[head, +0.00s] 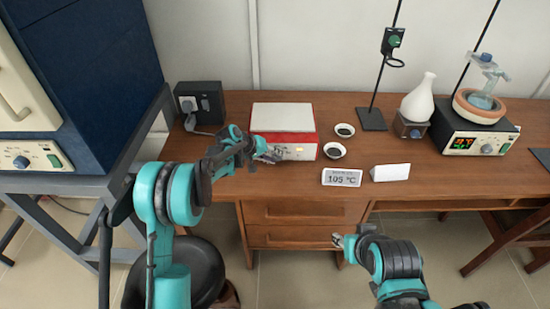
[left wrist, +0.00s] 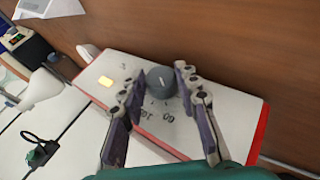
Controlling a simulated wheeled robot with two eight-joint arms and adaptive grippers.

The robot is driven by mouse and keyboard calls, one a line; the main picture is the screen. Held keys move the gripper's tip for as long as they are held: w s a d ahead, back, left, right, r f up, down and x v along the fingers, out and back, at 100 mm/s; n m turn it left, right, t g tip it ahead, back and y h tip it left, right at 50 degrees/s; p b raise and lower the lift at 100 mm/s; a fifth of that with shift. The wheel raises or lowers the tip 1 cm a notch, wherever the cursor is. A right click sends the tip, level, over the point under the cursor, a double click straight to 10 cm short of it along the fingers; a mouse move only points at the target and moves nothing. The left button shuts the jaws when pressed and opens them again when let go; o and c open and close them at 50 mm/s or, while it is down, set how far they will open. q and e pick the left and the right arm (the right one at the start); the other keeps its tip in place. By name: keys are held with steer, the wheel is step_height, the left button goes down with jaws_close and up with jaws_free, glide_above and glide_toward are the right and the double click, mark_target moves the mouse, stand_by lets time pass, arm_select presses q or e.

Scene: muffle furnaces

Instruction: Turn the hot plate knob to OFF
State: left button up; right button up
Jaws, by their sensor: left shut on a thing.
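The hot plate (head: 285,117) is a red box with a white top, standing on the desk left of centre. Its white front panel (left wrist: 222,103) shows in the left wrist view, with printed numbers and a lit yellow spot. The grey round knob (left wrist: 162,80) has a light pointer line and sits between the fingertips of my left gripper (left wrist: 160,76). My left gripper (head: 270,155) is shut on it at the front of the hot plate, hiding the knob in the head view. My right gripper (head: 338,240) hangs in front of the desk, away from the hot plate, its jaws too small to judge.
Two small dishes (head: 335,150) stand right of the hot plate. A 105 °C sign (head: 342,178) and a white card (head: 390,172) stand near the desk's front edge. A stand, white flask (head: 420,98) and heater are farther right; a blue furnace (head: 90,60) is left.

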arm_select(q)
steer(key=shift+a+f+n+h, duration=0.2)
steer(key=shift+n+h, duration=0.1)
steer(key=shift+h, duration=0.9)
steer(key=shift+a+f+n+t+h, duration=0.15)
steer(key=shift+n+t+h, duration=0.25)
steer(key=shift+h, duration=1.2)
steer(key=o, duration=1.2)
steer(key=shift+c, duration=0.2)
